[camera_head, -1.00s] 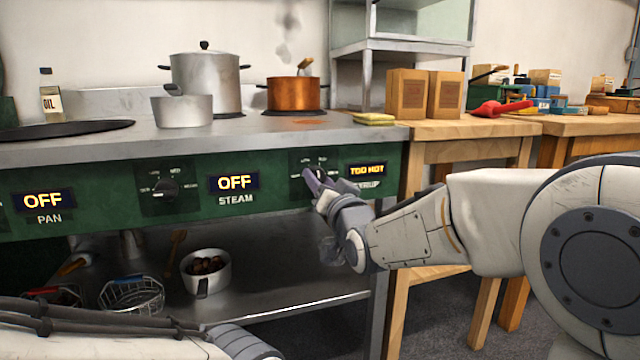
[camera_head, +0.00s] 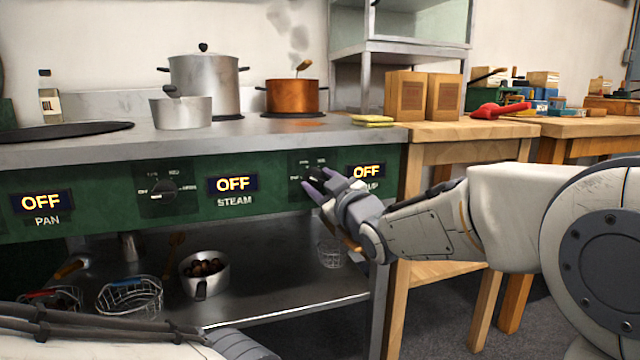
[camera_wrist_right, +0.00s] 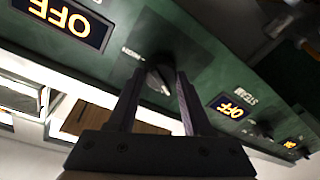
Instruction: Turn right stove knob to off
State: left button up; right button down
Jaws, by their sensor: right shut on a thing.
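The right stove knob (camera_wrist_right: 157,80) sits on the green front panel, between the two fingers of my right gripper (camera_wrist_right: 160,88) in the right wrist view. In the head view my right gripper (camera_head: 320,183) is at the panel's right end and largely covers this knob. It is shut on the knob. The display (camera_head: 366,171) to the right of the knob reads OFF, and its label below is partly hidden by the gripper. My left arm enters at the bottom left of the head view; its gripper is out of view.
The middle knob (camera_head: 163,190) is beside an OFF display (camera_head: 233,184) labelled STEAM. A copper pot (camera_head: 292,97) and a large steel pot (camera_head: 205,85) stand on the stove. A pot of chestnuts (camera_head: 204,274) is on the lower shelf (camera_head: 275,300). A wooden table (camera_head: 470,130) adjoins on the right.

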jog(key=n, duration=0.5)
jog(key=shift+g+b, duration=0.3)
jog(key=shift+b, duration=0.1)
jog(key=shift+n, duration=0.4)
jog(key=shift+c, duration=1.6)
grip_release()
jog(key=shift+a, duration=0.1)
